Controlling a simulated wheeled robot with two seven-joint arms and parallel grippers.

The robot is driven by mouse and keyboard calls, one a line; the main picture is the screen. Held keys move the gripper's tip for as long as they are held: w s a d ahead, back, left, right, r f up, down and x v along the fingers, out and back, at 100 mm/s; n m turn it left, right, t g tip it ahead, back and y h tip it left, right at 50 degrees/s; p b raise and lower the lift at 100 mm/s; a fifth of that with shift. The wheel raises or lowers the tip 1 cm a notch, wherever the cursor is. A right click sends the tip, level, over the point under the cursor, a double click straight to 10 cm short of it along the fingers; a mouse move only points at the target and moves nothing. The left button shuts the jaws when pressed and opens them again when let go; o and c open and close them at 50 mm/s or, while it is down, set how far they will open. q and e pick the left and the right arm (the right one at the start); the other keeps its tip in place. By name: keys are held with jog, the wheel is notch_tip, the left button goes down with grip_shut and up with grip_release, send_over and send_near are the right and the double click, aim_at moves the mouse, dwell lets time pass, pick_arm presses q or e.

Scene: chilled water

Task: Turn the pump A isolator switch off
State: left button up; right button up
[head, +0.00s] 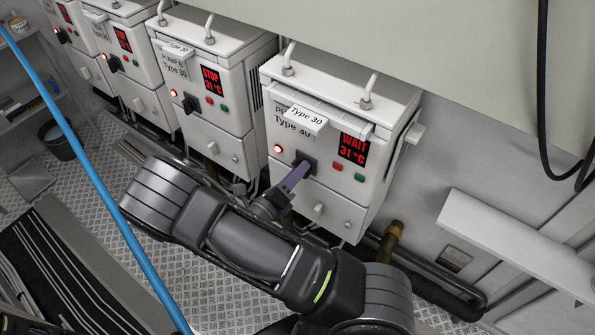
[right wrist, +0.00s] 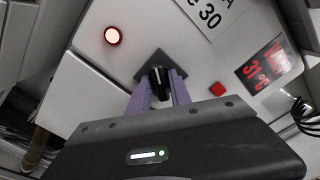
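The front right cabinet (head: 335,205) has a label starting "PU", partly covered by a "Type 30" tag (head: 306,117), so its letter is hidden. Its display (head: 353,150) reads WAIT 31 °C, and its red lamp (head: 278,149) is lit. Its black isolator switch (right wrist: 158,80) sits on a dark square plate, mostly covered by my fingers in the head view. My right gripper (head: 304,168) is at this switch. In the right wrist view its purple fingers (right wrist: 162,88) lie on both sides of the knob, seemingly closed on it. My left gripper is not in view.
The neighbouring cabinet (head: 205,125), labelled PUMP B, shows STOP 31 °C; similar cabinets stand further left. A red button (head: 337,167) and a green button (head: 360,178) are right of the switch. A blue pole (head: 85,160) crosses the left side. Black cables hang at right.

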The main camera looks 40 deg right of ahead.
jog(key=shift+o, duration=0.6)
jog(key=shift+a, duration=0.1)
jog(key=v, duration=0.4)
jog(key=shift+s+a+p, duration=0.15)
jog(key=shift+a+p, duration=0.2)
jog(key=shift+a, duration=0.05)
